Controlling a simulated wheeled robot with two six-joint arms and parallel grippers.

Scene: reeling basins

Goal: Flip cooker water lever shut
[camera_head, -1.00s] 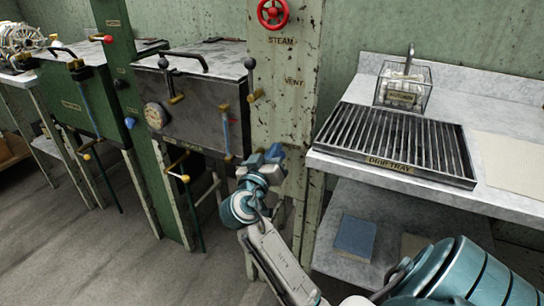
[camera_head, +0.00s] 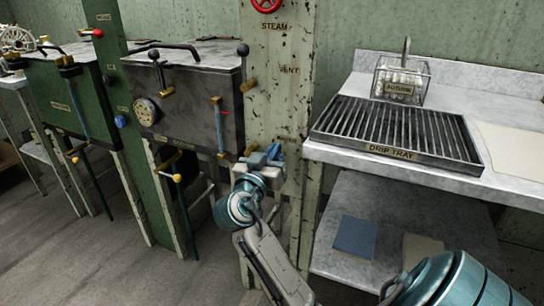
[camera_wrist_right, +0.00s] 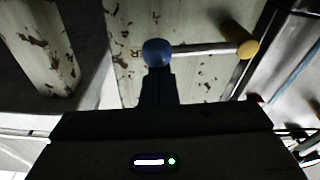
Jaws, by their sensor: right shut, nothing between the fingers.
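The cooker (camera_head: 190,100) is a dark grey metal tank with a round gauge, left of centre in the head view. In the right wrist view the water lever shows as a blue ball knob (camera_wrist_right: 157,52) on a pale rod that runs sideways to a brass pivot (camera_wrist_right: 245,47). My right gripper (camera_wrist_right: 157,78) is shut and empty, its tips right at the blue knob; I cannot tell whether they touch. In the head view this gripper (camera_head: 265,158) is at the cooker's lower right, before the post, largely covering the lever. My left gripper is not in view.
A worn pale post (camera_head: 280,110) marked STEAM and VENT stands right of the cooker, with a red handwheel (camera_head: 268,4) on top. A drip tray (camera_head: 395,143) sits on the counter at right. A green tank (camera_head: 70,95) stands at left.

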